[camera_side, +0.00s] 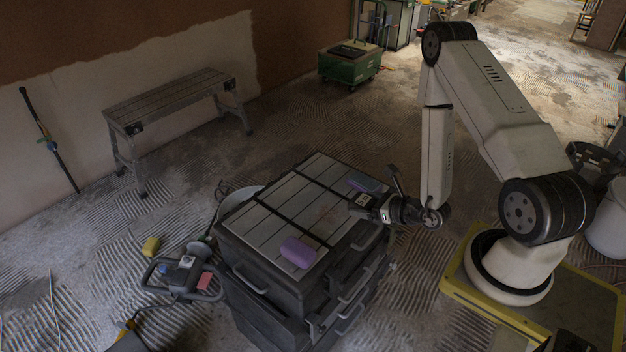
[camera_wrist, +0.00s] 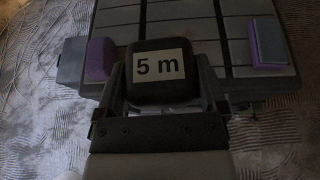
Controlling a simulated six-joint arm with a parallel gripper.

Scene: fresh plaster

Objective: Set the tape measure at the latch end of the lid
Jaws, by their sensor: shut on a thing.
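The tape measure is a dark rounded block with a white "5 m" label, seen close up in the wrist view (camera_wrist: 160,92). In the side view the tape measure (camera_side: 361,200) is small and partly covered by my gripper. My gripper (camera_side: 372,206) is shut on it, with one finger on each side in the wrist view (camera_wrist: 162,100). It holds it at the right edge of the lid (camera_side: 290,205), which has grey panels and dark cross lines. I cannot tell whether the tape measure touches the lid, nor make out the latches clearly.
A purple block (camera_side: 298,252) lies at the lid's near corner. A purple and grey block (camera_side: 364,182) lies at its far right corner. The middle of the lid is clear. The lid tops a dark stacked case (camera_side: 262,290) with handles. A bench (camera_side: 165,98) stands behind.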

